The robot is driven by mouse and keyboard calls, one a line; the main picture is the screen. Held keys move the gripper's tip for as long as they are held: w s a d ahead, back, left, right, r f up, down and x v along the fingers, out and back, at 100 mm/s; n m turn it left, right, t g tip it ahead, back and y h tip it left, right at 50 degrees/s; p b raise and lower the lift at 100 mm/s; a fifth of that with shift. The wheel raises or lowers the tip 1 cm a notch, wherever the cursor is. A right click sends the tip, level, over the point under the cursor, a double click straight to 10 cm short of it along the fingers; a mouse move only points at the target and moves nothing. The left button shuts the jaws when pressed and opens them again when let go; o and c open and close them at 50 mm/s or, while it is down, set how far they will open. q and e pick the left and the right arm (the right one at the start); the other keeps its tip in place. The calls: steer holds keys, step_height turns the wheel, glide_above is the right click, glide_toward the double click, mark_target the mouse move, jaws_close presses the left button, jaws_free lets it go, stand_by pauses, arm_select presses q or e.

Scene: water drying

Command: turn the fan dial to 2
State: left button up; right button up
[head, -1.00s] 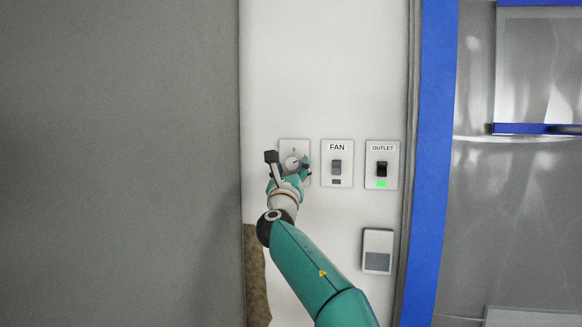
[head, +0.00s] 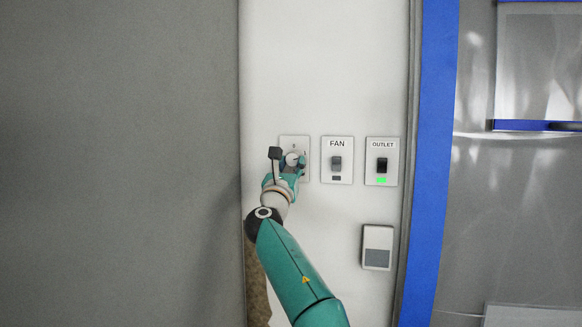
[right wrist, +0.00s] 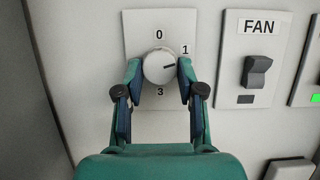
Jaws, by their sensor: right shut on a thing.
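The fan dial is a round white knob (right wrist: 156,67) on a white wall plate (right wrist: 143,27), seen in the right wrist view. The plate shows 0 at the top, 1 at the upper right and 3 at the bottom; no 2 shows, and a finger covers part of the right side. The knob's dark mark points right, slightly below the 1. My right gripper (right wrist: 159,72) is shut on the knob, one finger on each side. In the head view, my right gripper (head: 287,164) partly covers the dial plate (head: 294,140). My left gripper is not in view.
A FAN switch (head: 337,163) and an OUTLET switch (head: 382,165) with a green light sit close to the right of the dial. A small wall box (head: 377,248) is below them. A blue frame post (head: 430,170) stands farther right.

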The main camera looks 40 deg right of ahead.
steer(key=o, duration=1.1)
steer(key=shift+o, duration=0.2)
steer(key=shift+a, duration=0.15)
steer(key=v, duration=1.2)
steer(key=shift+w+f, duration=0.1)
